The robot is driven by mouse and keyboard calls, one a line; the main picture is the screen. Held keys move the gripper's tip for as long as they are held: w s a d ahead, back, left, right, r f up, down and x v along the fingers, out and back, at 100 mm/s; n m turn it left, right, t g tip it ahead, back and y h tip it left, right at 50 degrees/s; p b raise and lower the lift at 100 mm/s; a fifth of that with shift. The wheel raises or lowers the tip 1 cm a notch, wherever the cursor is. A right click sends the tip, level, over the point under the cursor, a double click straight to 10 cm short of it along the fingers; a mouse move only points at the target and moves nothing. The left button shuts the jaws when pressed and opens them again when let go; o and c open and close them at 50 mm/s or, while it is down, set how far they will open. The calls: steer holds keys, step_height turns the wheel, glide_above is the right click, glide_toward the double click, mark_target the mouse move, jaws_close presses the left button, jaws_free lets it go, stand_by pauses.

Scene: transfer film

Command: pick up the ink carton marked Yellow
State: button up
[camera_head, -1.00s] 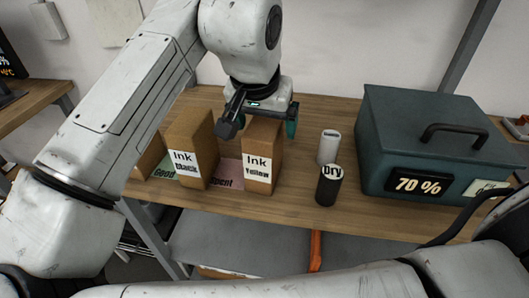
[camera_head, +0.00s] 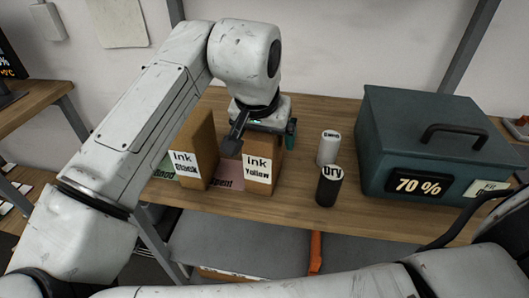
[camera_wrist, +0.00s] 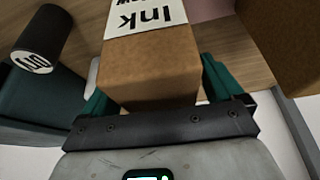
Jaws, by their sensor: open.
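The brown ink carton marked Yellow (camera_head: 258,170) stands upright on the wooden table in the head view, its white label facing me. In the wrist view the carton (camera_wrist: 150,70) lies between the two green fingers. My gripper (camera_head: 262,140) is around the top of the carton, with a finger on each side. It is open, and a slim gap shows at the right finger in the wrist view; contact on the left is unclear. The carton's top is largely hidden by the gripper in the head view.
An ink carton marked Black (camera_head: 193,150) stands just left. A pink sheet (camera_head: 228,177) lies between the cartons. A dark cylinder marked Dry (camera_head: 329,186) and a white cylinder (camera_head: 328,147) stand right. A teal box reading 70 % (camera_head: 400,140) sits farther right on the table (camera_head: 300,205).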

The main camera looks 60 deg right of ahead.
stand_by(0.3)
steer(key=c, duration=1.5)
steer(key=shift+c, duration=0.3)
steer(key=shift+r, duration=0.15)
